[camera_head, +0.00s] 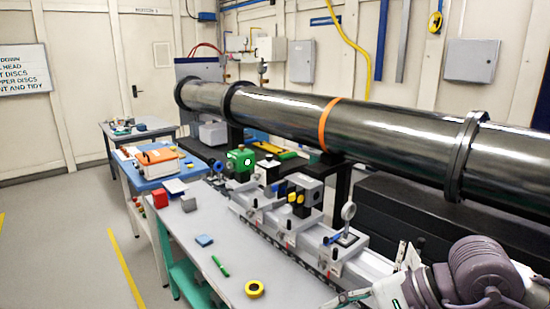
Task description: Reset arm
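My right arm (485,272) comes in at the bottom right corner, with purple-grey and white links. Its gripper (352,298) is partly cut off by the bottom edge, low over the front right of the grey bench (205,275). I cannot tell whether its fingers are open or shut, and I see nothing clearly held. My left arm and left gripper are not in view.
An optical rail (285,252) with several mounts runs along the bench beside my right arm. Yellow tape (255,289), a green pen (220,266) and a blue block (204,240) lie on the bench. A large steel pipe (390,130) crosses behind. Floor at left is clear.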

